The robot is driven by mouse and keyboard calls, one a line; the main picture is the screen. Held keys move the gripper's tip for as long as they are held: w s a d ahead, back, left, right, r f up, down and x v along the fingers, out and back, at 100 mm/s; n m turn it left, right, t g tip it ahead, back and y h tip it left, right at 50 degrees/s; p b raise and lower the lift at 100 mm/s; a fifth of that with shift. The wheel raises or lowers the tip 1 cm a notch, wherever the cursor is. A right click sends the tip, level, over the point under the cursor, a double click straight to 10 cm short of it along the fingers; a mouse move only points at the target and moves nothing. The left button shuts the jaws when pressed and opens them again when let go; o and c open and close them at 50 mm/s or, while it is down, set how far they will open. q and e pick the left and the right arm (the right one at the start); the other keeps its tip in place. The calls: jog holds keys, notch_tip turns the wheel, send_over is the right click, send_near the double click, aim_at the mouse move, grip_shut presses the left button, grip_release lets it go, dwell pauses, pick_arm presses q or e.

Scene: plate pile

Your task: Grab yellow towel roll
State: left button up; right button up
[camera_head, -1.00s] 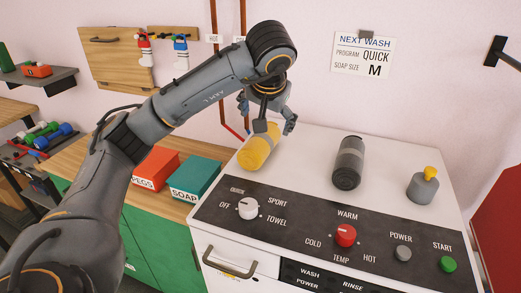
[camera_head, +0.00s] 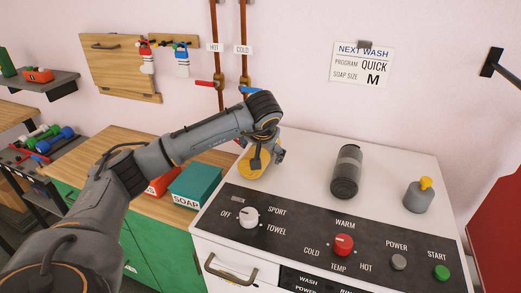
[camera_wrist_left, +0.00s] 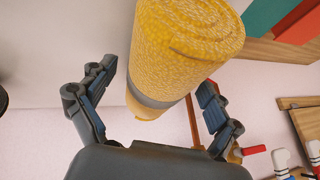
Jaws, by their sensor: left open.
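The yellow towel roll (camera_head: 246,166) lies on the white washing machine top near its left edge, partly hidden by my left gripper (camera_head: 265,155). In the left wrist view the roll (camera_wrist_left: 190,45) has a rough yellow surface, a spiral end and a grey band around it. My left gripper (camera_wrist_left: 157,78) is open there, with one finger on each side of the roll's banded part. A gap shows between the left finger and the roll. Whether the right finger touches it I cannot tell. My right gripper is in neither view.
The control panel (camera_head: 295,230) runs along the front. A teal soap box (camera_head: 196,182) sits on the wooden counter at left.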

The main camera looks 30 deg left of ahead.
pick_arm(q)
jog(key=shift+w+a+f, duration=0.1)
jog(key=shift+w+f, duration=0.1)
jog(key=shift+f, duration=0.15)
jog(key=c, duration=1.4)
jog(key=shift+r, duration=0.1)
